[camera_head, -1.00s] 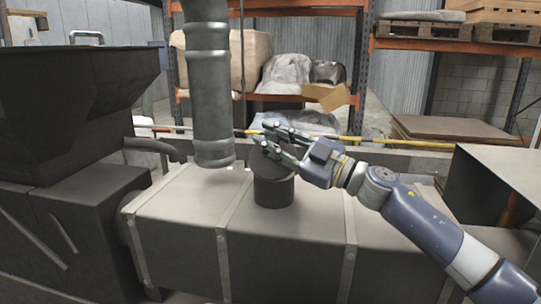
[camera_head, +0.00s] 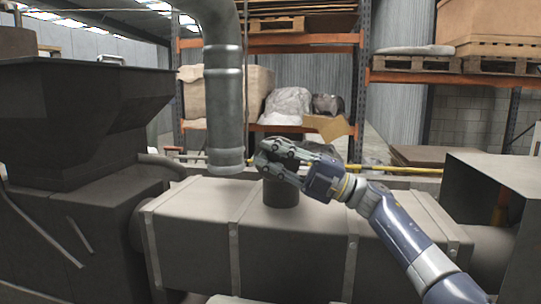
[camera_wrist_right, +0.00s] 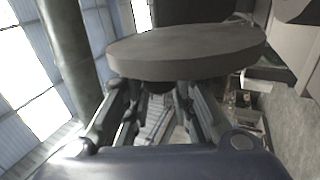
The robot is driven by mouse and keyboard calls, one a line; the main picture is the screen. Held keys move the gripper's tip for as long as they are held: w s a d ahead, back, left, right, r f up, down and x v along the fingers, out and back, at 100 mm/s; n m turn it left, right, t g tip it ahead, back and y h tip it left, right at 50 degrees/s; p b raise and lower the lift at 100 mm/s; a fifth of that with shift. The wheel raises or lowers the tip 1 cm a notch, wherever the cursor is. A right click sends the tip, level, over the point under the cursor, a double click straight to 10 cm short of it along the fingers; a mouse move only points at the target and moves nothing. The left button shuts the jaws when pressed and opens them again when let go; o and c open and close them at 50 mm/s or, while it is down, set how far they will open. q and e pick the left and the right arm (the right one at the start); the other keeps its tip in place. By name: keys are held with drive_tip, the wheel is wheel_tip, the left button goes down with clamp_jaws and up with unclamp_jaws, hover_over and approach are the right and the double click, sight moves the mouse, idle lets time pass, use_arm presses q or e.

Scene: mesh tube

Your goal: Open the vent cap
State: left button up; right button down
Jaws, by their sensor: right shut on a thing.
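The vent cap shows in the wrist view as a thick dark grey disc (camera_wrist_right: 185,52) just beyond my fingers. In the head view, part of the cap (camera_head: 318,148) shows behind my right gripper, with the rest hidden. My right gripper (camera_head: 268,160) is above the short dark vent pipe (camera_head: 281,193), its fingers closed together on the cap. In the wrist view the fingers (camera_wrist_right: 158,100) reach under the disc, where a small dark part sits between them. How far the cap is tilted off the pipe is hard to tell. My left gripper is out of view.
A thick grey vertical pipe (camera_head: 224,120) hangs close to the left of my right gripper. The vent pipe stands on a long grey duct (camera_head: 300,240). A dark hopper (camera_head: 75,115) fills the left, and a dark box (camera_head: 490,195) stands at the right. Storage racks are behind.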

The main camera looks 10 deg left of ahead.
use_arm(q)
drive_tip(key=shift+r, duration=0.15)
use_arm(e)
drive_tip(key=shift+s+d+f+n+g, duration=0.1)
drive_tip(key=shift+s+f+n+g, duration=0.15)
drive_tip(key=shift+n, duration=0.35)
drive_tip(key=shift+d+f+n+g, duration=0.1)
drive_tip(key=shift+n+g, duration=0.25)
drive_tip(key=shift+n, duration=0.25)
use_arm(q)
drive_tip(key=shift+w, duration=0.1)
